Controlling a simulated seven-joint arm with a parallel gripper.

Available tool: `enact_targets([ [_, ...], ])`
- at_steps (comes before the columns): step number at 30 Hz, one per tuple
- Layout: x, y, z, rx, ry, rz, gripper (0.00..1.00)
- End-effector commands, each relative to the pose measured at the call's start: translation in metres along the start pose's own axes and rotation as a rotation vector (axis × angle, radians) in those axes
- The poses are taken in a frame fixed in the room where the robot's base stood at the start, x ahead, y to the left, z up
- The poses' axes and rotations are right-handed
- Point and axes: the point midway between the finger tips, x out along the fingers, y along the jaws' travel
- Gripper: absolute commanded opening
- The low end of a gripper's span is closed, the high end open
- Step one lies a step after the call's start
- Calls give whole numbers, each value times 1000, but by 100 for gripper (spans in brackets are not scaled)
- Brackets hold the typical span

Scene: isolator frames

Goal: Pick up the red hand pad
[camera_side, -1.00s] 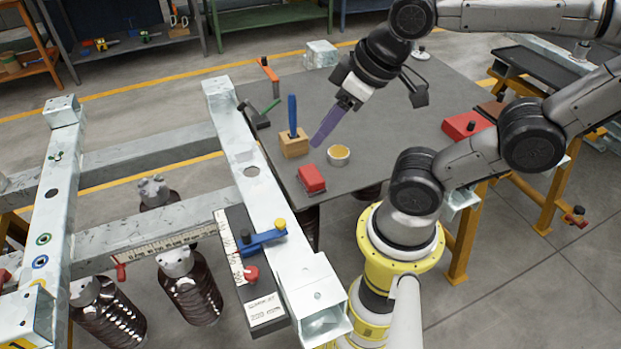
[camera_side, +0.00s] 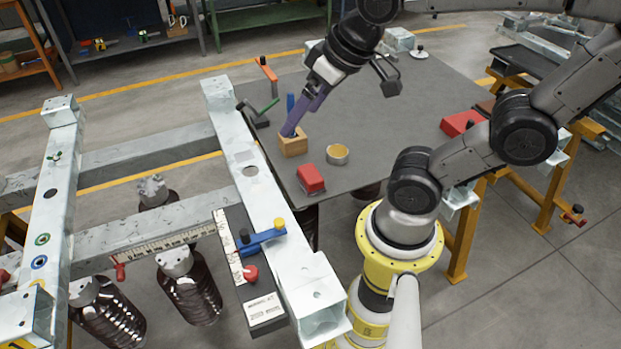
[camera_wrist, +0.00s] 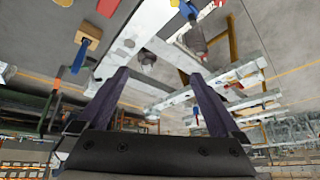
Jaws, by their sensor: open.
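The red hand pad (camera_side: 311,178) lies on the dark tabletop near its front left edge, beside a small tin. A red block, probably the same pad, shows at the top edge of the wrist view (camera_wrist: 107,7). My gripper (camera_side: 290,131) has purple fingers and is up and left of the pad in the side view, apart from it. Its fingers overlap the wooden block there and partly hide the blue handle. In the wrist view my gripper (camera_wrist: 158,80) is open, with nothing between its fingers.
A round tin (camera_side: 338,154) stands right of the pad. A hammer (camera_side: 252,115) and a galvanized frame (camera_side: 262,185) line the left side. A larger red box (camera_side: 460,123) sits at the right; the middle tabletop is clear.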

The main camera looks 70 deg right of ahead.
Motion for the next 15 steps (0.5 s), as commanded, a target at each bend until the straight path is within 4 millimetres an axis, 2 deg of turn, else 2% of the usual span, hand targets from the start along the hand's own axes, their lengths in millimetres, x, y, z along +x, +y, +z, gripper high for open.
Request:
enact_targets([
  [3, 32, 21, -23, 142, -87, 56, 100],
  [7, 76, 56, -36, 307, -197, 120, 100],
  [12, 129, 105, -24, 488, -342, 181, 100],
  [15, 148, 125, -9, 554, -412, 199, 100],
])
